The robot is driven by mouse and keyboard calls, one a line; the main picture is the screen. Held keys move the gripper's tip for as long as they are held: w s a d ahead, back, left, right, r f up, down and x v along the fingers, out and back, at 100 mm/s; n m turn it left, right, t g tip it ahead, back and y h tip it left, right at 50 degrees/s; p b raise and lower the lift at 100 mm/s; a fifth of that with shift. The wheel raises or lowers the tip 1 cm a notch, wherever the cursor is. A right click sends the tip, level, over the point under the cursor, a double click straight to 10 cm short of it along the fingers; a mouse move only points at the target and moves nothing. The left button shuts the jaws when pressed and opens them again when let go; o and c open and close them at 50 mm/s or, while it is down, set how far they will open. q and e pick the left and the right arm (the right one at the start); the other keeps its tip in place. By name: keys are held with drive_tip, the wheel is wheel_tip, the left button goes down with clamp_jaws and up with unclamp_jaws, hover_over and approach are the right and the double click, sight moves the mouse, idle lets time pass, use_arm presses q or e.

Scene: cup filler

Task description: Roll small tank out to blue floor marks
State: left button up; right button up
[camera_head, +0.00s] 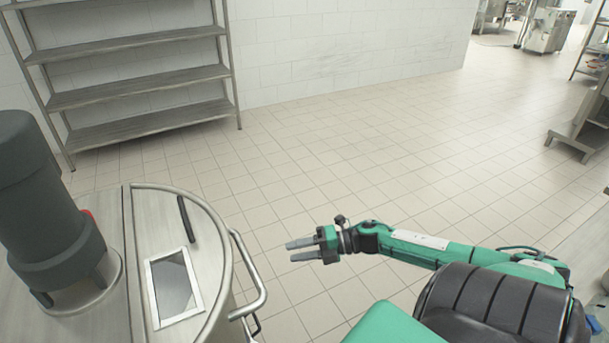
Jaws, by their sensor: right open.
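A round steel tank (205,298) stands at the lower left, cut off by the picture's edge. Its lid carries a dark motor housing (45,200), a black lid handle (187,219) and a square window (174,287). A bent steel push handle (252,275) sticks out from its right side. My right gripper (300,250) is open and empty, pointing left, a little to the right of the push handle and apart from it. My left gripper is not in view. No blue floor marks show in this view.
A steel shelf rack (140,90) stands empty against the white wall behind the tank. The tiled floor (400,150) is clear across the middle and right. Another rack (585,125) stands at the right edge. A machine (547,30) stands far back at the right.

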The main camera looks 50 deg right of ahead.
drive_tip(key=shift+v, duration=0.8)
